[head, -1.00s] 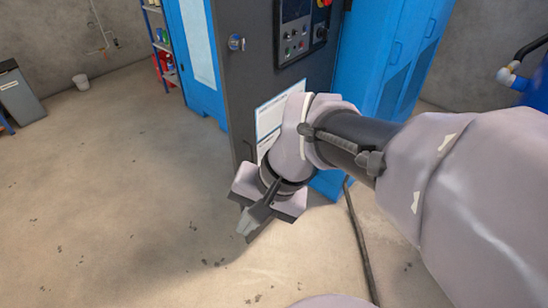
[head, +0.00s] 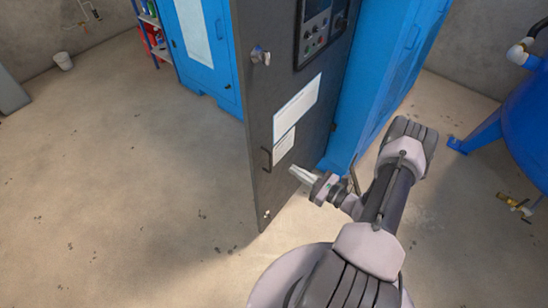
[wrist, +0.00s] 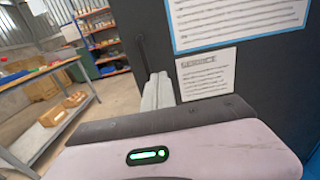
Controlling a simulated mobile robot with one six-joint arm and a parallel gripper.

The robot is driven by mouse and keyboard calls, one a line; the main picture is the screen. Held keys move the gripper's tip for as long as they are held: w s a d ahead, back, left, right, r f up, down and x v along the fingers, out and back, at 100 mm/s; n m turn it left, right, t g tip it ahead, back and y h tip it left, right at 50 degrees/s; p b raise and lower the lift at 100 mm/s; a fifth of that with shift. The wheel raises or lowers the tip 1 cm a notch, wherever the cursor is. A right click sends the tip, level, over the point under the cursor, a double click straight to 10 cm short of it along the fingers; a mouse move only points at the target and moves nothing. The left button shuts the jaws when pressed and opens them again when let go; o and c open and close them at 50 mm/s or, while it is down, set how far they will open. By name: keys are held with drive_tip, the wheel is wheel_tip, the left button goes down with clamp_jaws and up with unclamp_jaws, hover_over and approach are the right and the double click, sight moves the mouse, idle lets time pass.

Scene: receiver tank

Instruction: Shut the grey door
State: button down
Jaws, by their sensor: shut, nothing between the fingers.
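The dark grey door (head: 285,85) stands open, swung out from the blue cabinet (head: 385,75). White sheets are fixed to its face, with a black bar handle (head: 266,158) near its free edge. My gripper (head: 303,175) is shut and empty, beside the lower part of the door's face, to the right of the handle. In the wrist view, the closed pale fingers (wrist: 157,92) point along the door (wrist: 255,65), just left of the smaller sheet. Whether the fingertips touch the door I cannot tell.
A blue tank (head: 520,125) with a brass valve (head: 515,203) stands at the right. Another blue cabinet (head: 203,50) stands behind the door. The concrete floor (head: 110,190) left of the door is clear. The wrist view shows a workbench (wrist: 50,110) and shelves (wrist: 100,40) further off.

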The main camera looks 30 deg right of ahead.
drive_tip(key=b+x, duration=0.2)
drive_tip(key=x, duration=0.8)
